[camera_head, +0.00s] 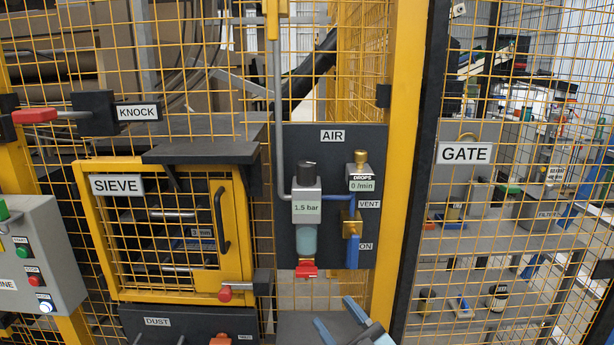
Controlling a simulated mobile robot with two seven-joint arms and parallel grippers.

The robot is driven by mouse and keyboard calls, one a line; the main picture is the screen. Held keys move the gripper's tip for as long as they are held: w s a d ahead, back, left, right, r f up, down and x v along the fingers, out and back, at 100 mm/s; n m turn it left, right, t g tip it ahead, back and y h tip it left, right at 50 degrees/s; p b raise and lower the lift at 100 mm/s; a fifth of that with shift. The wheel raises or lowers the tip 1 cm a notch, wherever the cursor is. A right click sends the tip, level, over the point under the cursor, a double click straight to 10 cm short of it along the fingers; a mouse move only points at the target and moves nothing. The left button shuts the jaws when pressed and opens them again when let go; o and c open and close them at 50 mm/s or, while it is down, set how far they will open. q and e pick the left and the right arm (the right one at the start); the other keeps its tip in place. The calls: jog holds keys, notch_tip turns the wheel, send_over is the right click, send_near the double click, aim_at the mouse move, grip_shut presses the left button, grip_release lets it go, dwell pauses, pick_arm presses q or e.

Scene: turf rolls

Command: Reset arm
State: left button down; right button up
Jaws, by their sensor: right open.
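My right gripper (340,318) shows at the bottom edge, a little right of the middle. Its two blue-tipped fingers are apart with nothing between them. It is below the dark AIR panel (300,140) and appears apart from it. Most of my right arm is cut off by the lower edge. My left gripper is not in view.
A yellow mesh fence holds the closed SIEVE door (245,262) with a red-tipped latch (225,294). A red KNOCK handle (34,115) and a button box (40,255) are at left. The GATE sign (464,153) hangs at right. Shelves stand behind the mesh.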

jog(key=s+d+f+m+g+h, duration=0.1)
jog(key=s+d+f+m+h, duration=0.3)
jog(key=f, duration=0.5)
jog(key=s+d+f+m+h, duration=0.2)
jog(key=d+f+m+h, duration=0.25)
jog(key=f, duration=0.35)
jog(key=s+d+f+m+g+h, duration=0.1)
jog(key=s+d+f+g+h, duration=0.15)
jog(key=s+f, duration=0.45)
jog(key=s+d+f+m+g+h, duration=0.1)
jog(key=s+d+f+g+h, duration=0.1)
jog(key=s+f+g, duration=0.35)
pick_arm(q)
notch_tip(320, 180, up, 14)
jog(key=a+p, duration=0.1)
jog(key=p, duration=1.6)
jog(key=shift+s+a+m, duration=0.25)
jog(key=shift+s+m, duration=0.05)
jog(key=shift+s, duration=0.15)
pick_arm(e)
notch_tip(320, 180, up, 12)
jog(key=s+d+t, duration=0.1)
jog(key=s, duration=0.1)
jog(key=shift+d+n+t, duration=0.3)
jog(key=shift+n+t, duration=0.05)
jog(key=shift+t, duration=0.05)
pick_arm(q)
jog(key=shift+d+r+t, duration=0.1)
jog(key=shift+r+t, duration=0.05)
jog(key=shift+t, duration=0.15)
